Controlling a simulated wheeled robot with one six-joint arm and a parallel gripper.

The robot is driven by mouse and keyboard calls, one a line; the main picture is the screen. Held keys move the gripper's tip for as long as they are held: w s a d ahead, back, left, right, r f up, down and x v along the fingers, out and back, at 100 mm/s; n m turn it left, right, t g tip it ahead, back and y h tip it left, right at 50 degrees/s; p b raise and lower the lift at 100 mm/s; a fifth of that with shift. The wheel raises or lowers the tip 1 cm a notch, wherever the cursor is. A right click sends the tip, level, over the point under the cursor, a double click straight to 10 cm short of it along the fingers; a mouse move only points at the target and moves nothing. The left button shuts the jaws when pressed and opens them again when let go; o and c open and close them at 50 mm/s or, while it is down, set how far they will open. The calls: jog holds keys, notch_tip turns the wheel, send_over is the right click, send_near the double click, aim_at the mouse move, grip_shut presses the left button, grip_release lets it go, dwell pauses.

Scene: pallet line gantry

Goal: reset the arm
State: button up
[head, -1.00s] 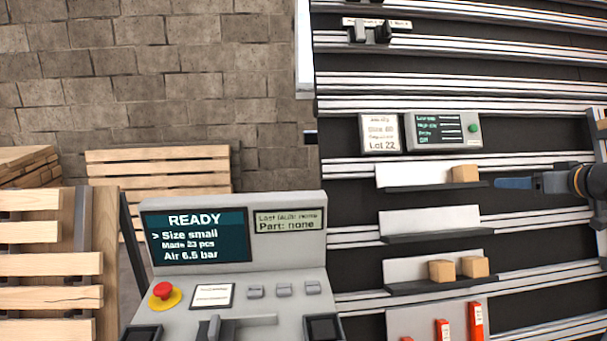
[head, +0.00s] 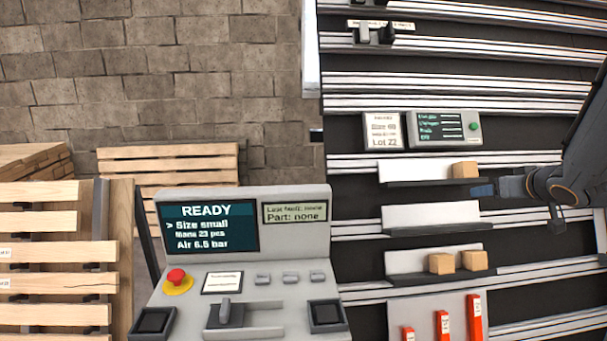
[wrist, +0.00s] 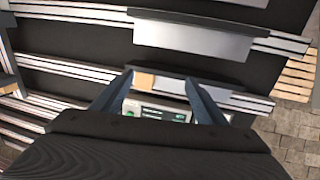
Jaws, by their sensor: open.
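My gripper (head: 482,190) is at the right in the head view, just below and right of the top small shelf (head: 400,172). In the wrist view its two dark fingers (wrist: 160,77) stand apart with nothing held between them. A wooden block (head: 465,170) rests on the right end of that shelf. The block (wrist: 144,80) shows beyond the fingers in the wrist view, inside the gap as seen. My arm reaches in from the right edge of the head view.
A lower shelf (head: 405,262) holds two wooden blocks (head: 441,263); the middle shelf (head: 430,215) is empty. A small display panel (head: 443,128) hangs above. A console (head: 240,280) reading READY stands front centre. Wooden pallets (head: 60,255) are at the left. Rails cross the dark wall.

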jog(key=s+a+f+g, duration=0.4)
jog(key=s+a+f, duration=0.25)
jog(key=a, duration=0.45)
jog(key=s+a+f+g, duration=0.4)
jog(key=s+a+f, duration=0.3)
jog(key=a, duration=0.4)
jog(key=s+a+f+g+y, duration=0.1)
jog(key=s+a+f+g, duration=0.1)
jog(key=s+a, duration=0.7)
jog(key=s+g, duration=0.1)
jog(key=s, duration=0.3)
jog(key=shift+a+f+y, duration=0.15)
jog(key=shift+f+y, duration=0.05)
jog(key=shift+y, duration=0.1)
